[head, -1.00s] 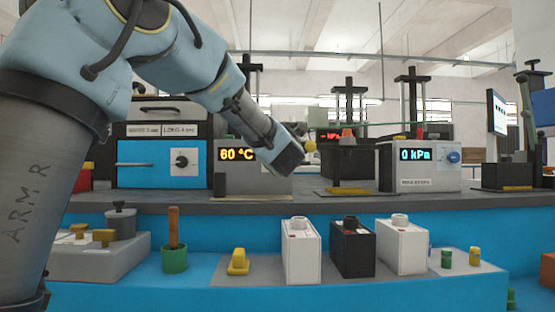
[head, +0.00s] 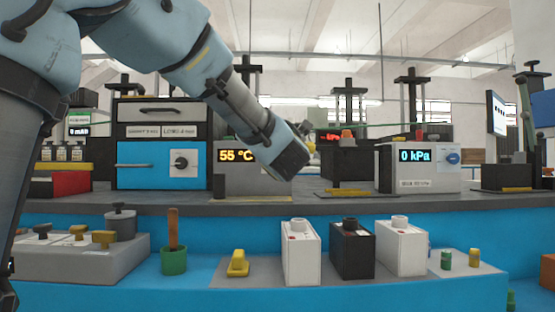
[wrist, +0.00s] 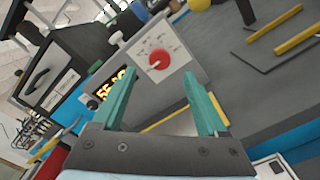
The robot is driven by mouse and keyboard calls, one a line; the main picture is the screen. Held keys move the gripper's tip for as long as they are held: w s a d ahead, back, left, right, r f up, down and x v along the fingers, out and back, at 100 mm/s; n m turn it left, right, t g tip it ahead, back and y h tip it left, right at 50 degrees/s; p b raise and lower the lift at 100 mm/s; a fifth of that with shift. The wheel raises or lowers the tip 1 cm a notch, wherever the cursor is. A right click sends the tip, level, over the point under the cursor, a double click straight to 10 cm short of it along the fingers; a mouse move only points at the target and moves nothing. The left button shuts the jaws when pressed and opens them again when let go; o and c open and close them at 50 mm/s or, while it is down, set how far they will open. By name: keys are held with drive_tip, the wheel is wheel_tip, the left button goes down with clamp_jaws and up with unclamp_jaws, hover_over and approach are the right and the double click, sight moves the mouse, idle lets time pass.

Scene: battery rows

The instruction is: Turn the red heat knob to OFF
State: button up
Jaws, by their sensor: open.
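The red heat knob (wrist: 159,59) sits on a white dial panel (wrist: 165,43) on the front of a grey heater box. A pale mark shows at its lower left; the dial labels are too small to read. The box's display (head: 236,156) reads 55 °C in the head view. My gripper (wrist: 159,73) has two teal fingers spread apart, with the knob between and a little beyond their tips in the picture; I see no contact. In the head view my wrist (head: 290,158) hides the knob side of the box.
A blue-fronted oven (head: 160,165) with its own black knob stands left of the heater. A box (head: 420,168) reading 0 kPa stands to the right. Several batteries (head: 352,250) stand on the lower front shelf.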

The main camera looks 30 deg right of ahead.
drive_tip(key=shift+v, duration=2.2)
